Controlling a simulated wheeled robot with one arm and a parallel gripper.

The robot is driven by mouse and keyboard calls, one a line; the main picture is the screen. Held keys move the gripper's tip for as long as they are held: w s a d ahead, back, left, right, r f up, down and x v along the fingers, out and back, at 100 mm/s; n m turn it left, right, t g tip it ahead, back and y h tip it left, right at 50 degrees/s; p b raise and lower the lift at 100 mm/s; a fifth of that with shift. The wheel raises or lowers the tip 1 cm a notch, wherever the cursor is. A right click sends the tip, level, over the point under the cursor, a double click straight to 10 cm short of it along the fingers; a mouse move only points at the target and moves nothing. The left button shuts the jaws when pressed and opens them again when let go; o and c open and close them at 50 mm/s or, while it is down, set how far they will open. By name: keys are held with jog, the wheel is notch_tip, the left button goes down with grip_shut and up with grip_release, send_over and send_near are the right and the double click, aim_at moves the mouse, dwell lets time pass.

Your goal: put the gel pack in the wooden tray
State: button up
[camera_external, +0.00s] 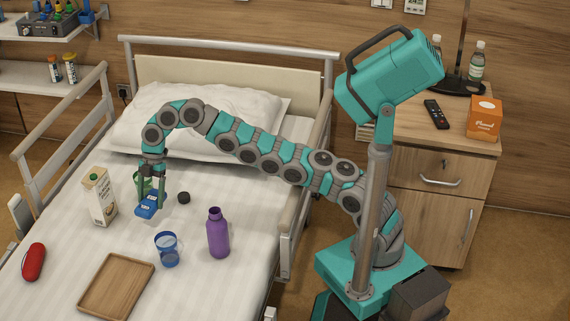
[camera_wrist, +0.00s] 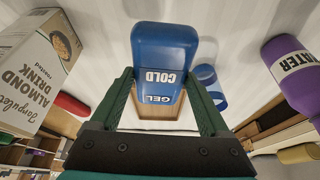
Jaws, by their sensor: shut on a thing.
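The gel pack (camera_external: 148,211) is blue with white "COLD GEL" lettering, which is readable in the wrist view (camera_wrist: 165,50). My gripper (camera_external: 151,201) points down over the bed and is shut on the gel pack, with one finger on each side of it. I cannot tell whether the pack touches the sheet. The wooden tray (camera_external: 117,287) lies empty and flat on the bed, toward the front of the picture and apart from the pack. In the wrist view, part of the tray (camera_wrist: 157,112) shows beyond the pack, which hides the rest.
An almond drink carton (camera_external: 100,198) stands left of my gripper. A blue mug (camera_external: 168,249) and a purple bottle (camera_external: 218,233) stand right of the tray. A red case (camera_external: 34,262) and a small black object (camera_external: 184,197) lie on the bed.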

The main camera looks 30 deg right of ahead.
jog(key=s+a, duration=0.7)
jog(key=s, duration=0.1)
jog(key=n, duration=0.1)
send_near(135, 289)
jog(key=shift+s+a+r+b, duration=0.3)
jog(key=shift+s+a, duration=0.2)
jog(key=shift+a, duration=0.15)
jog(key=shift+f+b, duration=0.9)
jog(key=shift+f, duration=0.95)
jog(key=shift+f, duration=0.1)
jog(key=shift+f+b, duration=0.35)
jog(key=o, duration=1.4)
jog(key=shift+o, duration=0.2)
